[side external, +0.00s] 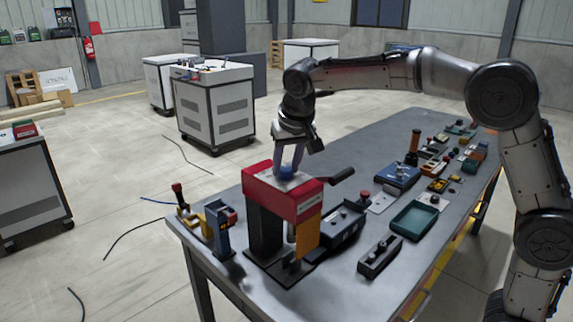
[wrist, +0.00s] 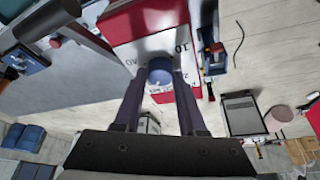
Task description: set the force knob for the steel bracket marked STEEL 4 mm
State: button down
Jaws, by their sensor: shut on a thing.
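A red press (side external: 262,190) stands near the front left of the grey table. On its top is a blue force knob (side external: 286,173), set on a pale dial plate. My gripper (side external: 288,165) points down over the press, with its fingers shut on the sides of the knob. In the wrist view the round blue knob (wrist: 160,72) sits between the two fingertips. No marking STEEL 4 mm is readable; a thin pale plate (side external: 381,203) lies right of the press.
A black lever (side external: 342,176) sticks out from the press's right side. A dark control box (side external: 343,226), a green tray (side external: 413,221) and a blue device (side external: 397,175) stand to the right. A blue and yellow tool (side external: 219,222) stands at left. Several small items fill the far end.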

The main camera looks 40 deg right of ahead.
jog(key=shift+c, duration=2.4)
grip_release()
jog(key=v, duration=1.4)
jog(key=shift+d+f, duration=0.1)
